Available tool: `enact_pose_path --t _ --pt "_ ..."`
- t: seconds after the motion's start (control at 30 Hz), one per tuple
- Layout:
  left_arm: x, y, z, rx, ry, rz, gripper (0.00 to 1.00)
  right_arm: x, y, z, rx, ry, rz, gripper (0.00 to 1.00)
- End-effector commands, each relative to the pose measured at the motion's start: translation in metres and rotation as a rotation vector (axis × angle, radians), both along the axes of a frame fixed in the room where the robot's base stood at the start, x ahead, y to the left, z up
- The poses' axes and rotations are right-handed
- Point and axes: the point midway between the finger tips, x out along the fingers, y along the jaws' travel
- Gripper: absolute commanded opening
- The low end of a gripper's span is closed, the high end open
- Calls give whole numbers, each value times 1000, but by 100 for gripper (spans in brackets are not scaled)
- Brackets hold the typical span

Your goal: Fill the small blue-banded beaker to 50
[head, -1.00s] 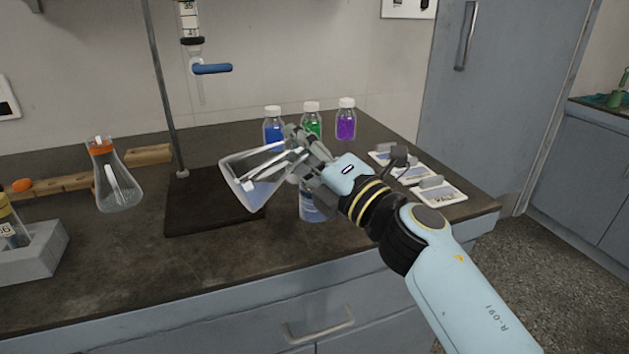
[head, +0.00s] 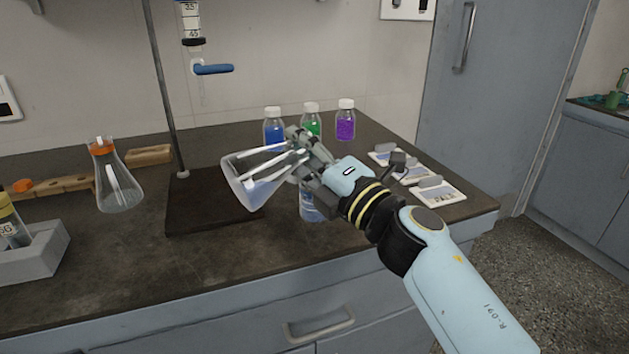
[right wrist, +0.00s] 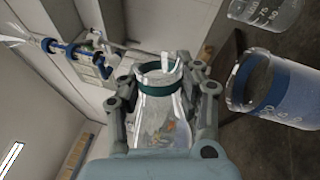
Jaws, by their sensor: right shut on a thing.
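My right gripper (head: 300,160) is shut on a clear conical flask (head: 245,180), which is tilted over with its wide base to the lower left. In the right wrist view, the flask (right wrist: 163,125) has a teal band around its neck. Its mouth is hidden by the gripper in the head view. A small beaker (head: 311,208) with bluish contents stands below the gripper, partly hidden. In the right wrist view, a beaker with a blue-teal band (right wrist: 240,90) is beside the flask's mouth. I cannot read its level. My left gripper is out of view.
Three capped bottles, blue (head: 273,130), green (head: 311,122) and purple (head: 346,122), stand behind. An orange-banded flask (head: 118,185) is at left. A burette with a blue tap (head: 213,69) hangs over a dark stand base (head: 195,215). Another graduated beaker (right wrist: 265,12) shows in the wrist view.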

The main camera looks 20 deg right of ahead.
Motion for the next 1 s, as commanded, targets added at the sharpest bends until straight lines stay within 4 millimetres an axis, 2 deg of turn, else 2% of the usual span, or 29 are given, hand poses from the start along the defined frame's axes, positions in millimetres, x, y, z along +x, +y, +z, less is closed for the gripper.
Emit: enact_pose_path --t 1.0 --pt "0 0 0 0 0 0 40 4 -4 -3 58 18 2 0"
